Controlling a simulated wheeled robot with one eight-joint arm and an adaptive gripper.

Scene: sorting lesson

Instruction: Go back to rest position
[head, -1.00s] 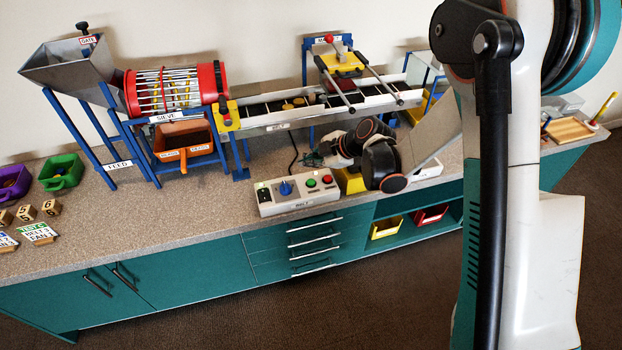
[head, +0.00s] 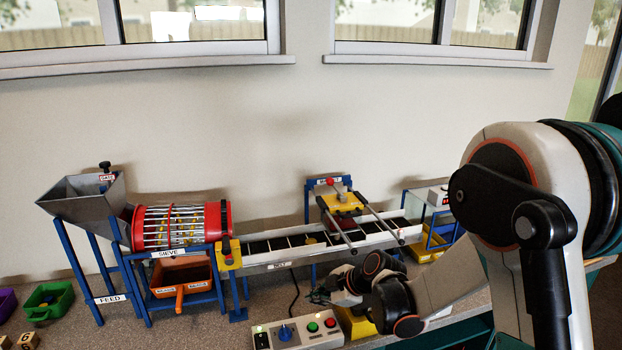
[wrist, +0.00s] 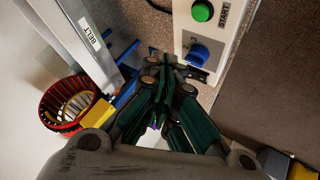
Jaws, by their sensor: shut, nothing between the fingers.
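My gripper shows in the wrist view (wrist: 166,78), its fingers together and empty. It hangs above the bench between the belt frame and the control box. In the head view my gripper (head: 322,292) is small and partly lost against the bench, just above the control box (head: 297,333). The box has a blue knob, a green button and a red button. In the wrist view the control box (wrist: 222,42) lies beyond the fingers, with its green START button and blue knob showing. I cannot tell contact with the bench or box.
The belt (head: 300,243) runs along the wall, with the red sieve (head: 182,226) and grey feed hopper (head: 85,204) to its left. An orange bin (head: 182,277) sits under the sieve. A green bin (head: 48,300) stands at left. Windows are above.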

